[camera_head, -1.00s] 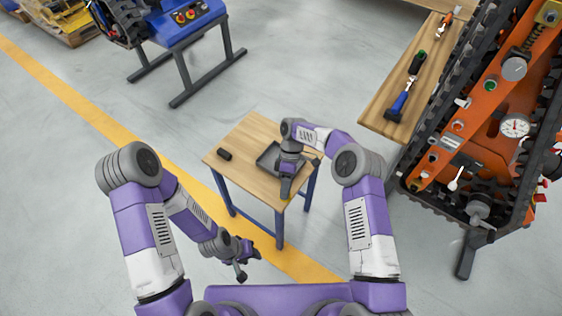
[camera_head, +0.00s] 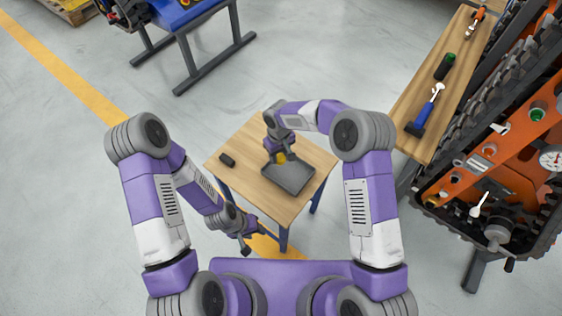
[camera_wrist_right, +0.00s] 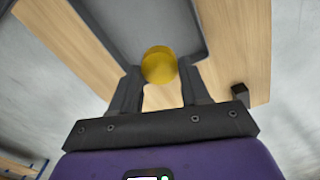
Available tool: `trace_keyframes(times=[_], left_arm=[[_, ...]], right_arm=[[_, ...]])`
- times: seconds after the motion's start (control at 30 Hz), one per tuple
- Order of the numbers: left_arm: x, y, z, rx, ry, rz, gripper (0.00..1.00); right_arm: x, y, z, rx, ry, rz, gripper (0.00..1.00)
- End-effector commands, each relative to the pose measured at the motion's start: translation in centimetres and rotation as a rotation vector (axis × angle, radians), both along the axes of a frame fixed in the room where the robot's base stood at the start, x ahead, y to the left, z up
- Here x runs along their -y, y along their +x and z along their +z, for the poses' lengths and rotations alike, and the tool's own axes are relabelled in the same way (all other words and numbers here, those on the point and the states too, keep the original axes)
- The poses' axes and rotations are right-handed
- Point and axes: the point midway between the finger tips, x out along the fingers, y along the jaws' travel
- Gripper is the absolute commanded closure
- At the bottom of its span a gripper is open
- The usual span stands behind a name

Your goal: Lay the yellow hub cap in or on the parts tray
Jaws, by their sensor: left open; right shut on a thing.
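The yellow hub cap (camera_head: 281,157) is between the fingertips of my right gripper (camera_head: 279,156), which is shut on it. The right wrist view shows the round yellow hub cap (camera_wrist_right: 159,65) held between two dark fingers. The grey parts tray (camera_head: 292,184) lies on the small wooden table. The hub cap is at or over the tray's far-left edge; I cannot tell whether it touches the tray. The tray (camera_wrist_right: 140,22) also lies beyond the cap in the right wrist view. My left gripper (camera_head: 246,242) is open and empty, low beside the table's front-left side.
The wooden table (camera_head: 240,150) has bare room around the tray. A small black object (camera_head: 227,159) lies at its left. A wooden bench (camera_head: 425,90) at right holds a blue-handled tool (camera_head: 425,113) and a green cylinder (camera_head: 445,66). An orange tracked carrier (camera_head: 500,170) stands at far right.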

Motion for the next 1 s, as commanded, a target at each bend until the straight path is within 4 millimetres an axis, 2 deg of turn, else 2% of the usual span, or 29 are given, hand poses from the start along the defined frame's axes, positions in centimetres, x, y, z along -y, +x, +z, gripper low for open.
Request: trace_keyframes(times=[0.03, 0.2, 0.4, 0.43, 0.47, 0.6, 0.63, 0.7, 0.8, 1.0], left_arm=[[0.0, 0.0, -0.5, 0.000, 0.000, 0.000, 0.57], [0.0, 0.0, -0.9, 0.001, 0.000, 0.000, 0.57], [0.0, 0.0, -1.8, 0.001, 0.000, 0.000, 0.57], [0.0, 0.0, -1.8, 0.001, 0.000, 0.000, 0.57], [0.0, 0.0, -1.8, 0.001, 0.000, 0.000, 0.57], [0.0, 0.0, -1.7, 0.001, 0.000, 0.000, 0.57], [0.0, 0.0, -1.7, 0.001, 0.000, 0.000, 0.57], [0.0, 0.0, -1.7, 0.001, 0.000, 0.000, 0.57], [0.0, 0.0, -1.7, 0.001, 0.000, 0.000, 0.57], [0.0, 0.0, -1.7, 0.001, 0.000, 0.000, 0.57]], right_arm=[[0.0, 0.0, -1.1, -0.001, 0.000, 0.000, 0.83], [0.0, 0.0, -2.6, 0.001, 0.001, 0.001, 0.83], [0.0, 0.0, -5.4, 0.000, 0.001, 0.000, 0.83], [0.0, 0.0, -5.5, 0.001, 0.002, 0.000, 0.83], [0.0, 0.1, -5.5, 0.001, 0.002, 0.000, 0.88], [0.0, 0.0, -5.4, 0.001, 0.002, 0.000, 0.89], [0.0, 0.0, -5.4, 0.001, 0.002, 0.000, 0.52], [0.0, 0.0, -5.4, 0.001, 0.002, 0.001, 0.41], [0.0, 0.0, -5.4, 0.001, 0.002, 0.001, 0.28], [0.0, 0.0, -5.4, 0.001, 0.002, 0.001, 0.28]])
